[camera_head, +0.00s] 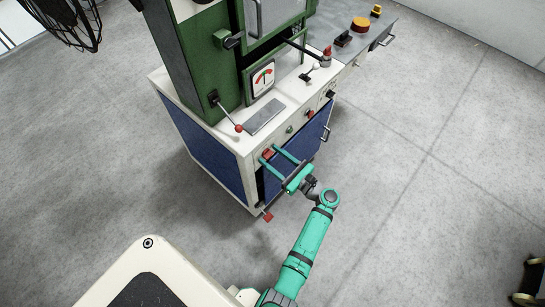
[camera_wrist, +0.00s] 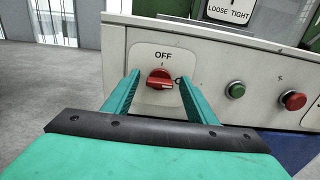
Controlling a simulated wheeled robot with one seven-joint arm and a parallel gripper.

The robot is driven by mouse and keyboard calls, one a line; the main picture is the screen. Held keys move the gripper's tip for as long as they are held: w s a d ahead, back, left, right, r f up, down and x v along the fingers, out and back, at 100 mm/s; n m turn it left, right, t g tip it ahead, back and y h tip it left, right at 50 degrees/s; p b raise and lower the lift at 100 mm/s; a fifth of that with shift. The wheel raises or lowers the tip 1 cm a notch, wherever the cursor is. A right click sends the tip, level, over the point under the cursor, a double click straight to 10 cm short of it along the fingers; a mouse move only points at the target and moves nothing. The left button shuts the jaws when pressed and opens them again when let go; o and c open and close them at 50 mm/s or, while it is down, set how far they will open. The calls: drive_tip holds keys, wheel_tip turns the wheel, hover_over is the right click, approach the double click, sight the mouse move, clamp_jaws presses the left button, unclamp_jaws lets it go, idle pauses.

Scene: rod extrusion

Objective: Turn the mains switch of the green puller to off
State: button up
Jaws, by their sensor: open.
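The green puller (camera_head: 206,62) is a green column machine on a white and blue cabinet. Its red mains switch (camera_wrist: 160,79) sits on a white plate on the cabinet front. "OFF" is printed above the knob with a tick below it. The knob's white mark points to the right, toward a label partly hidden by my right finger. My gripper (camera_wrist: 160,92) is open, its two teal fingers on either side of the knob. Contact cannot be told. In the head view, my gripper (camera_head: 268,157) reaches the cabinet's front corner at the switch.
Right of the switch are a green button (camera_wrist: 236,90) and a red button (camera_wrist: 293,100). A red-ball lever (camera_head: 239,128) and a gauge (camera_head: 263,77) are above. A grey-topped bench (camera_head: 360,45) adjoins at the back right.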

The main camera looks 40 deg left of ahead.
drive_tip(key=c, duration=1.1)
drive_tip(key=shift+n, duration=0.3)
drive_tip(key=n, duration=0.3)
drive_tip(key=shift+s+d+n, duration=0.1)
drive_tip(key=shift+n, duration=0.2)
drive_tip(key=n, duration=0.4)
drive_tip(key=shift+f+n, duration=0.1)
drive_tip(key=shift+n, duration=0.2)
drive_tip(key=shift+s+f+n, duration=0.1)
drive_tip(key=shift+f+n, duration=0.05)
drive_tip(key=shift+n, duration=4.35)
